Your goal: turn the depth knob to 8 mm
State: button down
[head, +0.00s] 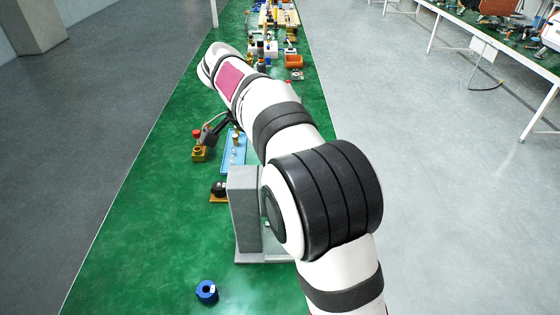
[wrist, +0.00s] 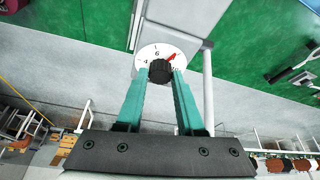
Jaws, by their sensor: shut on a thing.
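In the wrist view, the black ribbed depth knob (wrist: 159,72) sits in front of a round white dial (wrist: 152,52) with dark numerals. A red pointer (wrist: 171,57) shows at the knob's upper right. The numerals are small, and I cannot tell the exact setting. My gripper (wrist: 162,76) has its two teal fingers on either side of the knob and is shut on it. The fingers and knob cover the lower part of the dial. In the head view I cannot make out the knob or the dial.
A grey upright block (head: 243,210) stands beside my arm on the green bench. A blue ring-shaped part (head: 207,291) lies near the front, and a red-topped brass part (head: 198,152) stands further back. Several parts crowd the far end. The left bench side is clear.

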jog(key=shift+m+g, duration=0.4)
jog(key=shift+m, duration=0.5)
jog(key=c, duration=0.5)
grip_release()
jog(key=v, duration=0.7)
jog(key=shift+a+r, duration=0.15)
jog(key=shift+r, duration=0.05)
